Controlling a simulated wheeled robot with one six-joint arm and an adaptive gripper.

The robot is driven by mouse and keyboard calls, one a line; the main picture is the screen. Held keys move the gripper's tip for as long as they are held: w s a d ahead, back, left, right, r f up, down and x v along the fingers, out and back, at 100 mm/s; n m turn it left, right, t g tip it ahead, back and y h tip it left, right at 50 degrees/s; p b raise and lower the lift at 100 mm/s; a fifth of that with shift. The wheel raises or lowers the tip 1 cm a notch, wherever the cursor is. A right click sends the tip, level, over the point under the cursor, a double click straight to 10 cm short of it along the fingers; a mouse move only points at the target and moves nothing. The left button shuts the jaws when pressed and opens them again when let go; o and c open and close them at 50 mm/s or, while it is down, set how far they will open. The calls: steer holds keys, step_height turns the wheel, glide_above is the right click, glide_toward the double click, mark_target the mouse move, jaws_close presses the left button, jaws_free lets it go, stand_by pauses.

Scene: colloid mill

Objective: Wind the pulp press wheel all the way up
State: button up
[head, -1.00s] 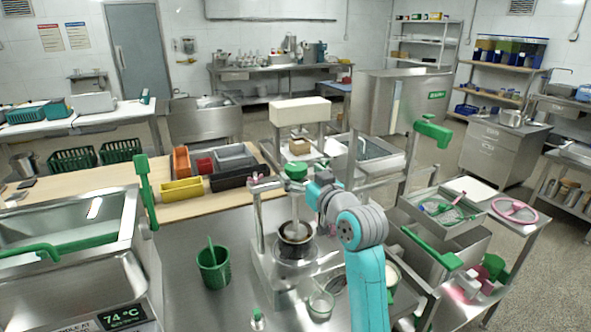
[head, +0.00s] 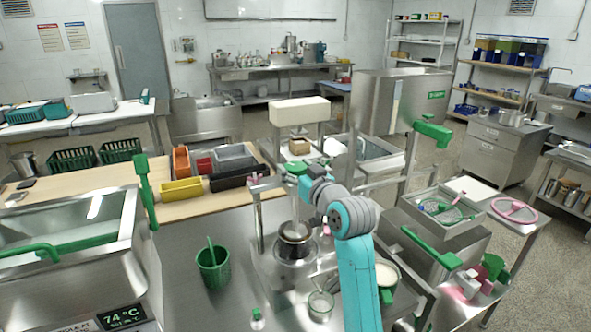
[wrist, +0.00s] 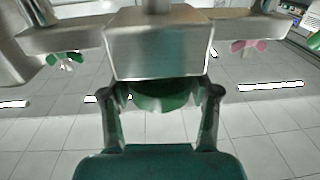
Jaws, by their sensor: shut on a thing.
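The press wheel (head: 296,167) is green and sits on top of the screw of the steel pulp press (head: 262,222). My gripper (head: 305,178) is at the wheel, on its right side in the head view. In the wrist view my gripper (wrist: 163,92) has a finger on each side of the green wheel (wrist: 160,102). It is shut on the wheel, just beside the metal block of the press crossbar (wrist: 158,52). My fingers and the block hide part of the wheel. A round metal cup (head: 294,240) stands under the screw.
Green and pink knobs (wrist: 249,47) flank the crossbar. A green bucket (head: 213,268) stands left of the press, and a clear beaker (head: 320,305) in front.

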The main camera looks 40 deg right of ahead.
steer(key=shift+d+y, duration=0.1)
steer(key=shift+y, duration=0.2)
steer(key=shift+n+y, duration=0.7)
steer(key=shift+y, duration=0.1)
steer(key=o, duration=1.2)
steer(key=s, duration=0.8)
steer(key=s+a, duration=0.1)
steer(key=s, duration=0.3)
steer(key=shift+a, duration=0.1)
